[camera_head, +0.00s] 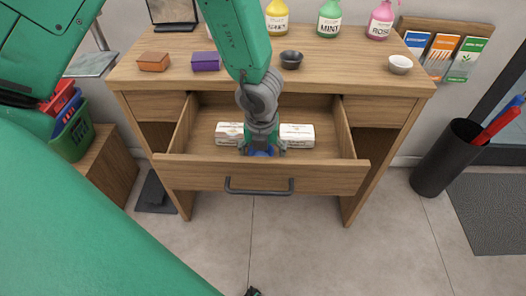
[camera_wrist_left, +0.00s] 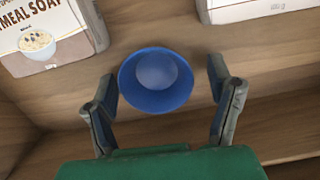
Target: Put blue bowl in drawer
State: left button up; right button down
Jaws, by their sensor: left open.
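The blue bowl (camera_wrist_left: 157,80) sits upright on the floor of the open drawer, between the spread fingers of my left gripper (camera_wrist_left: 163,88). Neither finger touches it in the left wrist view. In the head view the bowl (camera_head: 261,153) is mostly hidden under my left gripper (camera_head: 262,149), which reaches down into the drawer. The drawer (camera_head: 200,172) is pulled out under the counter, with a dark handle (camera_head: 259,187) on its front. My right gripper does not show clearly in either view.
White soap boxes (camera_head: 297,135) lie in the drawer behind the bowl. A black bin (camera_head: 442,165) stands at right.

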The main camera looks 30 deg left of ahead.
pick_arm(q)
notch_tip(320, 180, up, 12)
jog(key=s+p, duration=0.1)
jog(key=p, duration=0.2)
jog(key=shift+d, duration=0.2)
jog(key=shift+s+f, duration=0.1)
jog(key=shift+s, duration=0.05)
